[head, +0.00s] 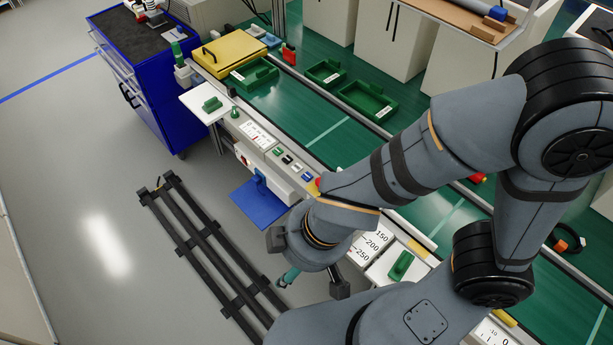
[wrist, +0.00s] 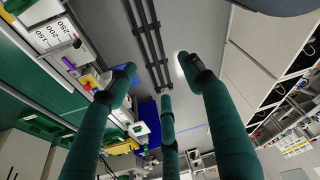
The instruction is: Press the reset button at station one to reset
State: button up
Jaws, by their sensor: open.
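A row of small buttons runs along the grey station front in the head view: a green button (head: 278,151), a black button (head: 287,158), a white button (head: 297,166) and a blue button (head: 307,177). A red button on yellow (head: 318,184) ends the row beside my arm; red and yellow also show in the wrist view (wrist: 88,83). No readable label tells which one is reset. My gripper (head: 312,281) hangs in front of the panel, partly hidden by my arm. In the wrist view my gripper (wrist: 160,77) has its three green fingers spread and empty.
A blue shelf (head: 258,203) juts out below the panel. A blue cabinet (head: 150,95) stands at left. Black rails (head: 215,255) lie on otherwise open floor.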

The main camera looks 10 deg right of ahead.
jog(key=shift+c, duration=0.5)
jog(key=c, duration=1.1)
grip_shut()
dwell(0.3)
